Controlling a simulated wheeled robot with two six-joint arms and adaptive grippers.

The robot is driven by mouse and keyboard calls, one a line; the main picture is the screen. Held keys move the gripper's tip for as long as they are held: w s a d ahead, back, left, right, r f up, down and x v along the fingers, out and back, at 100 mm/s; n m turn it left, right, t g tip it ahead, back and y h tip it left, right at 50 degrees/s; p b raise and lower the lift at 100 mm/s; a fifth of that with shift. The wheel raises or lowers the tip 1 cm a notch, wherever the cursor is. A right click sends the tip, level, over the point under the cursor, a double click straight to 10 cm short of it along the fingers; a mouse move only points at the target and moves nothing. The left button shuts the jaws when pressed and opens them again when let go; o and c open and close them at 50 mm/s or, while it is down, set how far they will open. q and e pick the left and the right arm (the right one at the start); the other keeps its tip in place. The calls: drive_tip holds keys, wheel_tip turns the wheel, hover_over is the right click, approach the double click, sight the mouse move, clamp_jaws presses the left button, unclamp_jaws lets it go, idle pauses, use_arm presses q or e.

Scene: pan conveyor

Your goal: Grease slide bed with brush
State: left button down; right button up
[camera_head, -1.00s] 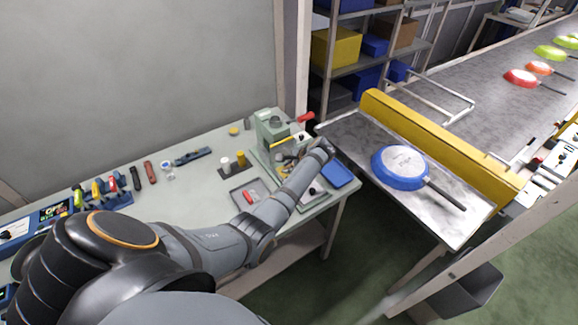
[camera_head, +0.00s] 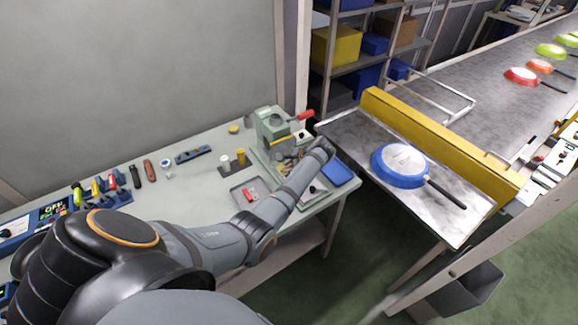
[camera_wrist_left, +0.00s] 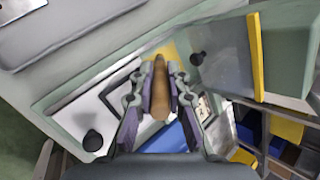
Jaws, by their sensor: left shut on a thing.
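My left gripper (camera_wrist_left: 158,105) is shut on the tan wooden handle of the brush (camera_wrist_left: 160,88), between its two fingers in the left wrist view. In the head view the left gripper (camera_head: 285,157) is over the green machine (camera_head: 272,128) on the bench, and the brush is hard to make out. The bristles cannot be made out clearly. The machine has a red-handled lever (camera_head: 304,116) and a low green base with pale metal strips and a black knob (camera_wrist_left: 92,140). I cannot tell whether the brush touches the bed. My right gripper is not in view.
A grey tray (camera_head: 236,199) with a red item lies left of the machine. A blue bin (camera_head: 337,172) stands to its right. A blue pan (camera_head: 400,168) lies upside down on the steel table, beside a yellow barrier (camera_head: 440,140).

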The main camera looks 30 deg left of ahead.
use_arm(q)
drive_tip(key=shift+f, duration=0.5)
drive_tip(key=shift+w+b, duration=0.1)
drive_tip(key=shift+b, duration=0.2)
drive_tip(key=shift+w+d, duration=0.1)
drive_tip(key=shift+w, duration=0.1)
drive_tip(key=shift+w+d+f+b, duration=0.1)
drive_tip(key=shift+w+d+b, duration=0.1)
drive_tip(key=shift+w+b, duration=0.35)
drive_tip(key=shift+w+d+b, duration=0.25)
drive_tip(key=shift+w+b, duration=0.25)
drive_tip(key=shift+b, duration=0.25)
drive_tip(key=shift+w+d, duration=0.15)
drive_tip(key=shift+w, duration=0.15)
drive_tip(key=shift+w+d+b, duration=0.2)
drive_tip(key=shift+w+b, duration=0.25)
drive_tip(key=shift+b, duration=0.4)
drive_tip(key=shift+w+d, duration=0.15)
drive_tip(key=shift+w, duration=0.2)
